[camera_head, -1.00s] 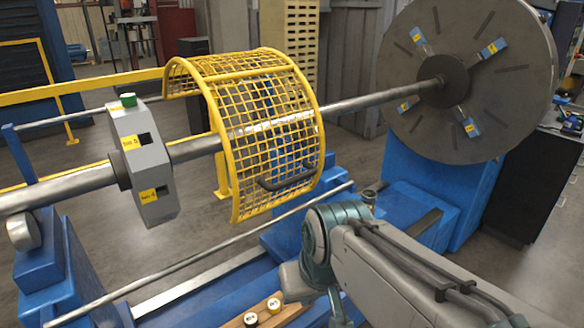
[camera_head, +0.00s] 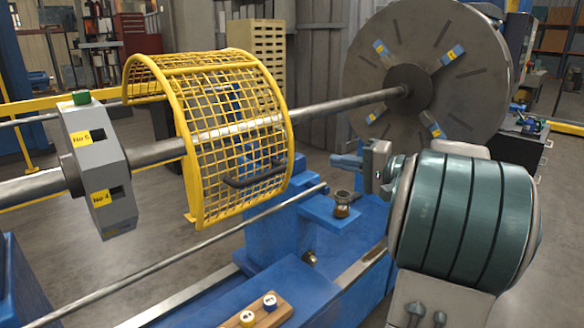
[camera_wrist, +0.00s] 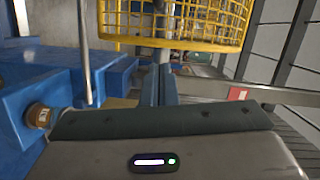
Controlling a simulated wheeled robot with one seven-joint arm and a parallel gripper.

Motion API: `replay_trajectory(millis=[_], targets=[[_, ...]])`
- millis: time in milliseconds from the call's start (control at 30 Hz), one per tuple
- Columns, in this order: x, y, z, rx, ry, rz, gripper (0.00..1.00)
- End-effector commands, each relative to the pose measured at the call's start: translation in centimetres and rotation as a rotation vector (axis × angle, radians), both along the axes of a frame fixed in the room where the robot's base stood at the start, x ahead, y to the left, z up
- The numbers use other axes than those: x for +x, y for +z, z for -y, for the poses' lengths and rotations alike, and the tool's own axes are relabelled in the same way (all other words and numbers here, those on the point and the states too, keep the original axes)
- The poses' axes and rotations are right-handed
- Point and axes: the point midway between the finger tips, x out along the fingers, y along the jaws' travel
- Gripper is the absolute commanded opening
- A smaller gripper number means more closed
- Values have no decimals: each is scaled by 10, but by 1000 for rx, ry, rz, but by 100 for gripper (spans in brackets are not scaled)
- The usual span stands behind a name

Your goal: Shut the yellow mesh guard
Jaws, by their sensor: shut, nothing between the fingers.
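The yellow mesh guard (camera_head: 235,128) arches over the long grey shaft (camera_head: 335,108) in the head view and hangs down on the near side. Its lower edge is clear of the blue bed. A dark handle (camera_head: 256,176) sits low on its near face. My gripper (camera_head: 337,160) is shut and empty, to the right of the handle and apart from the guard, fingers pointing left. In the wrist view the shut fingers (camera_wrist: 158,85) point up the picture, below the guard's yellow edge bar (camera_wrist: 172,44). The handle is not clear there.
A grey block (camera_head: 98,168) with yellow labels sits on the shaft left of the guard. A large disc (camera_head: 470,110) stands at the right. A thin rod (camera_head: 180,250) runs below the guard. A brass-coloured part (camera_head: 342,205) stands on a blue bracket near my gripper.

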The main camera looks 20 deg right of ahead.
Motion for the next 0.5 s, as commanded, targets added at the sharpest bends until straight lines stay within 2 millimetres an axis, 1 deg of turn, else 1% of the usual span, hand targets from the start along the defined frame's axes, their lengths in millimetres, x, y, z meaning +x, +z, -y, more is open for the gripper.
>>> replay_trajectory(millis=[67, 167, 267, 500], targets=[[3, 2, 3, 7, -7, 14, 0], [12, 4, -3, 7, -7, 17, 0], [26, 4, -13, 9, -5, 16, 0], [70, 2, -42, 9, -4, 13, 0]])
